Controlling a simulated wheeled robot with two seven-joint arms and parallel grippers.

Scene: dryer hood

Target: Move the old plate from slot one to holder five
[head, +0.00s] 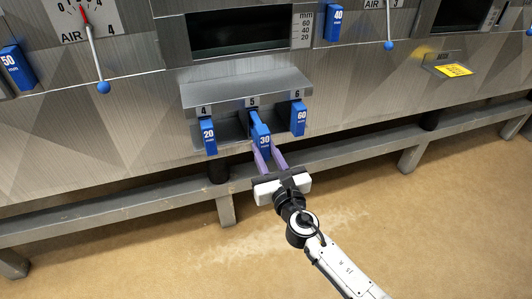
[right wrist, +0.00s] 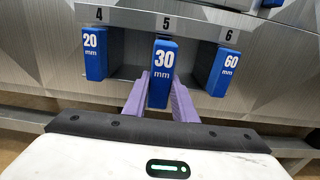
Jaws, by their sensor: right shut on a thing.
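A blue plate marked 30 mm (head: 261,136) is at holder five, the middle place of the metal rack (head: 247,88) labelled 4, 5 and 6. My right gripper (head: 267,153) has its purple fingers on both sides of this plate and is shut on it. In the right wrist view the plate (right wrist: 161,72) stands upright between the fingers, under the label 5. Its back is hidden, so I cannot tell how deep it sits in the holder. Which opening is slot one cannot be read here. My left gripper is not in view.
Blue plates marked 20 mm (head: 208,136) and 60 mm (head: 298,118) stand at holders 4 and 6, close on either side. A 40 mm plate (head: 333,24) and a 50 mm plate (head: 17,68) are higher up. A metal rail (head: 130,199) runs below the rack.

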